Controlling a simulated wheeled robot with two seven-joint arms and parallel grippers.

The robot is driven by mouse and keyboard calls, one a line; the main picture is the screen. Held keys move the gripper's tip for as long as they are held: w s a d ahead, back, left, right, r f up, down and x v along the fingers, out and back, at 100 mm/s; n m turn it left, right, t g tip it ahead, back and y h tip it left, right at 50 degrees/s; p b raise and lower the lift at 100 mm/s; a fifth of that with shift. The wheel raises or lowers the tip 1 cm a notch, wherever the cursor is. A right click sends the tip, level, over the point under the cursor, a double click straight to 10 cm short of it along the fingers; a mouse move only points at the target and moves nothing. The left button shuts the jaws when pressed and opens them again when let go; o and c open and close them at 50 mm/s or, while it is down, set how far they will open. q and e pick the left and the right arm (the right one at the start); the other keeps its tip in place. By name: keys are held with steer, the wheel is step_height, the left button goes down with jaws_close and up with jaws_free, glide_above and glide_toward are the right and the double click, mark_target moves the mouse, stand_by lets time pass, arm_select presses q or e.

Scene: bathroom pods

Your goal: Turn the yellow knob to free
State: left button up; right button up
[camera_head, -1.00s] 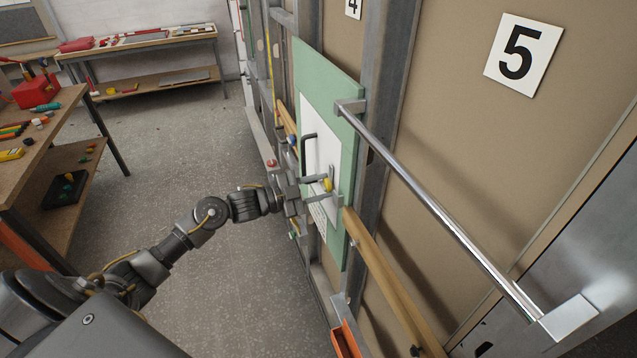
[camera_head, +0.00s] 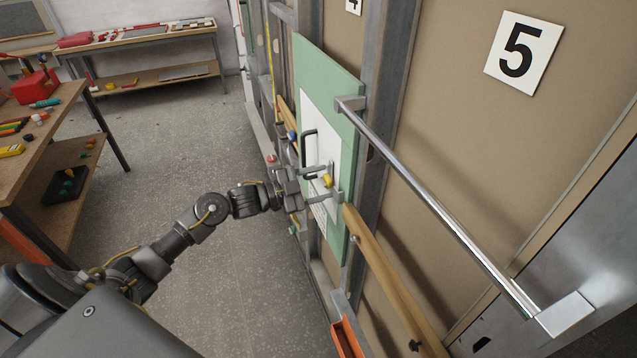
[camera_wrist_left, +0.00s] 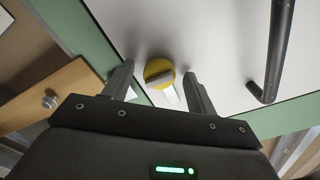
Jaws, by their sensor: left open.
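The yellow knob (camera_head: 327,180) sits on a white panel (camera_head: 313,125) set in a green board on the wall. In the left wrist view the knob (camera_wrist_left: 159,73) is round, with a pale raised grip across it. My left gripper (camera_head: 333,184) is open at the panel, with one finger on each side of the knob. In the left wrist view its fingers (camera_wrist_left: 157,82) stand apart from the knob, with a gap on both sides. The lettering around the knob is hidden or too small to read. My right gripper is not in view.
A black handle (camera_head: 305,148) stands out from the panel beside the knob. A long metal grab bar (camera_head: 440,212) and a wooden rail (camera_head: 385,275) are on the wall to the right. A workbench (camera_head: 40,150) with tools is at the left. The floor between is clear.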

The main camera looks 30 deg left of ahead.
arm_select(q)
steer(key=shift+s+a+f+b, duration=0.15)
steer(key=shift+s+a+b, duration=0.15)
steer(key=shift+s+a, duration=0.05)
steer(key=b+v, duration=0.3)
steer(key=v, duration=0.6)
steer(key=shift+s+a, duration=0.25)
steer(key=shift+s, duration=0.1)
